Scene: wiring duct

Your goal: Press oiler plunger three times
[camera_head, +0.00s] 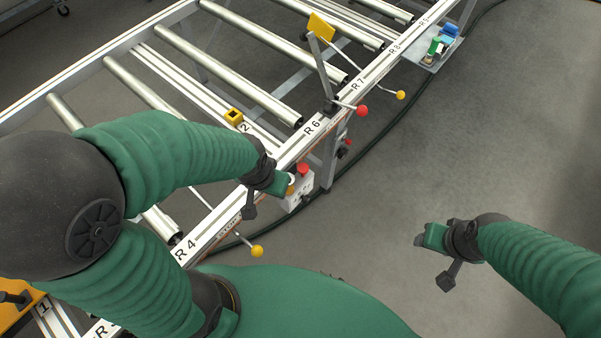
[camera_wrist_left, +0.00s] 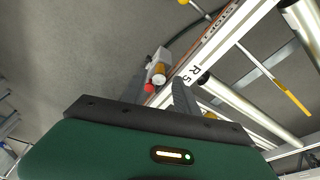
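My left gripper (camera_head: 281,184) is over the rail's outer side, by a light grey box (camera_head: 298,196) with a red button (camera_head: 303,169). In the left wrist view its two dark fingers are apart, so the left gripper (camera_wrist_left: 162,92) is open. Beyond and between the fingertips is a small amber cylinder with a pale top (camera_wrist_left: 158,73), possibly the oiler. A red knob (camera_wrist_left: 148,88) shows beside the left finger. I cannot tell whether a finger touches either. In the head view the gripper partly hides this spot. My right gripper (camera_head: 432,237) hangs over bare floor; its opening is unclear.
The roller conveyor rail (camera_head: 285,153) runs diagonally past the left gripper. A lever with a red ball (camera_head: 362,111) and levers with yellow balls (camera_head: 257,251) stick out from it. A yellow square block (camera_head: 234,116) sits on the frame. The floor at right is clear.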

